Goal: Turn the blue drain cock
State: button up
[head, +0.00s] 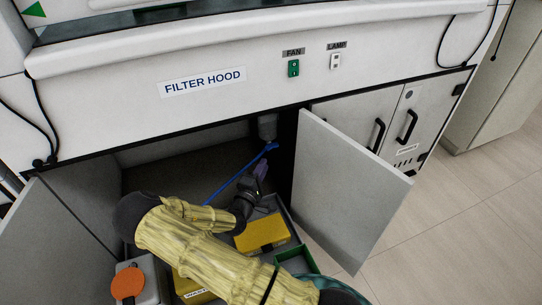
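The blue drain cock (269,148) shows as a bright blue piece just below a short grey pipe (267,126) under the filter hood. A thin blue strip runs from it down to the left and passes behind my arm. My gripper (262,169) is inside the open cupboard, just below the cock in the picture. I cannot tell whether it touches the cock. Its fingers are small, dark and seen from behind, so their opening is not clear.
An open door panel (345,190) stands close on the right, another (65,245) on the left. Below lie a yellow-topped box (262,232), a green-rimmed bin (296,262) and a container with an orange lid (127,283). Floor at far right is clear.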

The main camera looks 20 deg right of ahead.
aim_at(273, 148)
jog(key=b+x, duration=0.2)
jog(key=x, duration=0.5)
jog(key=shift+w+d, duration=0.2)
grip_shut()
